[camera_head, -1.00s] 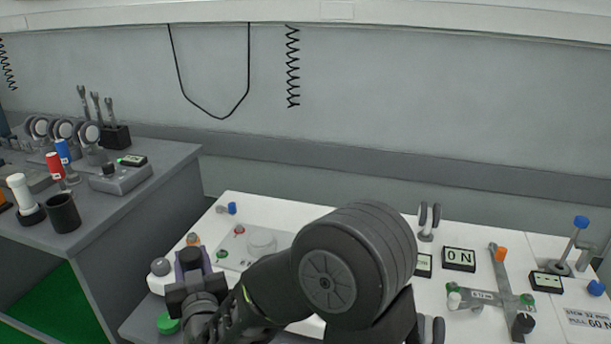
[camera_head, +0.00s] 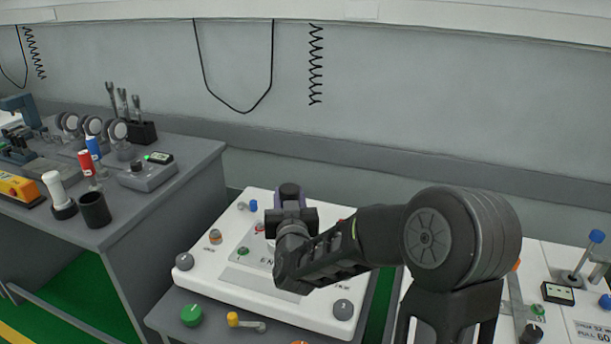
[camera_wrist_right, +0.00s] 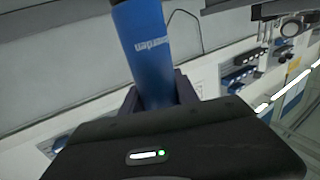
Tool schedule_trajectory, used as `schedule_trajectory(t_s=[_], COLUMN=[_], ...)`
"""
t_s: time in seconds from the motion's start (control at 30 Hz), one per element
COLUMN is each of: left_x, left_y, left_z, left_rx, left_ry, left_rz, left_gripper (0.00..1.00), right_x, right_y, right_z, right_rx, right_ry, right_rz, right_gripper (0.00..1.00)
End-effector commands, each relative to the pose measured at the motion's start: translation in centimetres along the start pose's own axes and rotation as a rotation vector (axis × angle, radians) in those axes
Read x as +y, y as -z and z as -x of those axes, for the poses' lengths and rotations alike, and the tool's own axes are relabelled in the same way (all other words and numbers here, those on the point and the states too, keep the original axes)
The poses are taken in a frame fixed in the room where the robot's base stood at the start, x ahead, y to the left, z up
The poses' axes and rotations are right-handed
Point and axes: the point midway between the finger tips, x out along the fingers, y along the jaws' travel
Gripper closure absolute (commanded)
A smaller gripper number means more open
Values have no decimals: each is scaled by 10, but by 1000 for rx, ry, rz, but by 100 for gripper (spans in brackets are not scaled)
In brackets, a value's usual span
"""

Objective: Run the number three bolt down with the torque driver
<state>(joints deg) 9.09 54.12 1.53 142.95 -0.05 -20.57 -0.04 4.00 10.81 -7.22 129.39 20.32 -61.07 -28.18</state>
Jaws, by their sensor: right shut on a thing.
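My right gripper (camera_head: 289,205), with purple fingers, reaches over the far part of a white plate (camera_head: 225,282). It is shut on a blue cylindrical handle (camera_wrist_right: 148,45), printed with partly hidden white lettering, in the right wrist view. I cannot tell which is the number three bolt. My left gripper is not in view.
A grey bench (camera_head: 170,205) at left holds a red-handled tool (camera_head: 86,160), a blue-handled tool (camera_head: 93,147), a black cup (camera_head: 95,209) and gauges.

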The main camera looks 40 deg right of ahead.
Motion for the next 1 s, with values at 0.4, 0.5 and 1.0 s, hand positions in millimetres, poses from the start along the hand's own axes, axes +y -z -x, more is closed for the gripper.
schedule_trajectory(t_s=[0.4,0.5,1.0], left_x=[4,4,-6], left_y=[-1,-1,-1], left_z=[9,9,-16], left_rx=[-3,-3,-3], left_ry=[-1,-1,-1], left_rz=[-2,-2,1], left_gripper=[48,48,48], right_x=[40,40,40], right_y=[21,21,-3], right_z=[-13,-13,-12], right_rx=[11,11,12], right_ry=[-45,-45,-45], right_rz=[18,18,18], right_gripper=[100,100,100])
